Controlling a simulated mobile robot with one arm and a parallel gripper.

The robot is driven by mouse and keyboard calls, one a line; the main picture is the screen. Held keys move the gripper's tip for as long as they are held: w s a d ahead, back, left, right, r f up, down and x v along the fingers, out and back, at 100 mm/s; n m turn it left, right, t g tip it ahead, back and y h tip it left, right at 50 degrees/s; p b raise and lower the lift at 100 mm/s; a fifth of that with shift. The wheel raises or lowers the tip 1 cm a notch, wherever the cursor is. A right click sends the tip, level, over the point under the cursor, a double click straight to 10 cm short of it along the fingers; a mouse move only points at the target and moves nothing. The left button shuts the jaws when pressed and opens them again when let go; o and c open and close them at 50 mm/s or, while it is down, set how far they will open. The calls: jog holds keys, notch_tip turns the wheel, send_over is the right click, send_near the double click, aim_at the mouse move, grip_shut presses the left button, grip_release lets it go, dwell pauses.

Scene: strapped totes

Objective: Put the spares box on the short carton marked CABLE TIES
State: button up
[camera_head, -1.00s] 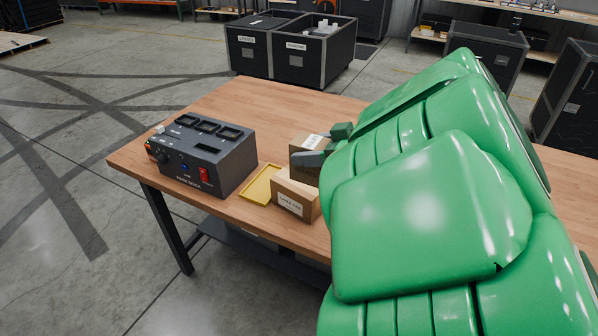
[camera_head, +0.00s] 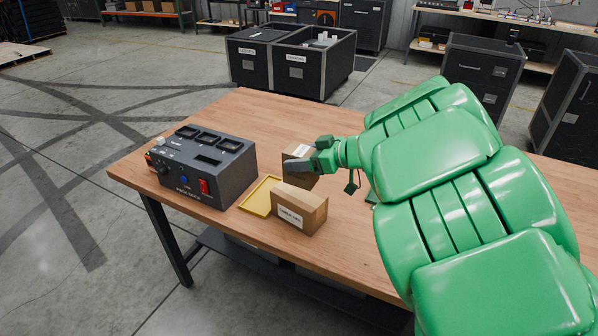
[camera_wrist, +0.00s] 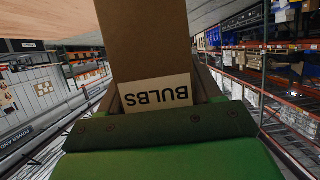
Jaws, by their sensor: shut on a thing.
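The short carton marked CABLE TIES (camera_head: 308,208) stands on the wooden table, its white label facing front. My gripper (camera_head: 312,158) is just behind and above it in the head view, shut on a brown carton (camera_head: 291,150) with a white label. In the wrist view this carton (camera_wrist: 145,40) rises between the fingers, and its label reads BULBS, upside down. One finger covers part of the carton in the head view. I cannot tell whether its base touches the table. I can read no label saying spares.
A yellow tray (camera_head: 246,205) lies left of the CABLE TIES carton. A grey dock unit (camera_head: 218,180) with a red switch stands further left. The table (camera_head: 240,112) is clear behind them. Black totes (camera_head: 310,75) stand on the floor beyond.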

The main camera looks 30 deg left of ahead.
jog(key=shift+w+a+f, duration=0.3)
jog(key=shift+w+f, duration=0.1)
jog(key=shift+f, duration=0.25)
jog(key=shift+w+a+f, duration=0.35)
jog(key=shift+w+f, duration=0.05)
jog(key=shift+f, duration=0.2)
jog(key=shift+w+a+f, duration=0.3)
jog(key=shift+w+f, duration=0.1)
jog(key=shift+f, duration=1.7)
jog(key=o, duration=1.2)
jog(key=shift+f, duration=0.15)
jog(key=shift+c, duration=0.2)
jog(key=shift+r, duration=0.2)
jog(key=v, duration=1.2)
jog(key=shift+f, duration=0.1)
